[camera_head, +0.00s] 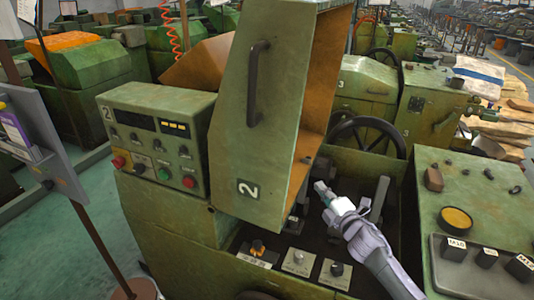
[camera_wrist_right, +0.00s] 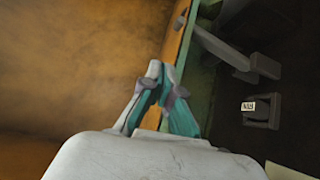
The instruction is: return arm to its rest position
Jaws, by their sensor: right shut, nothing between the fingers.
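My right gripper (camera_head: 322,190) reaches in from the lower right in the head view, over the dark bay of the green machine. It is shut and empty, beside the raised green cover (camera_head: 240,110) with a black handle and the number 2. In the right wrist view my gripper (camera_wrist_right: 158,85) shows its fingers together, with the cover's orange-brown inner side (camera_wrist_right: 70,70) filling the left. Whether the gripper touches the cover is unclear. My left gripper is not in view.
A control panel (camera_head: 158,140) with buttons is left of the cover. Knobs (camera_head: 298,260) line the bay's front edge. A green table (camera_head: 480,200) with dark blocks stands right. A black handwheel (camera_head: 365,138) is behind the bay. A sign stand (camera_head: 50,150) is far left.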

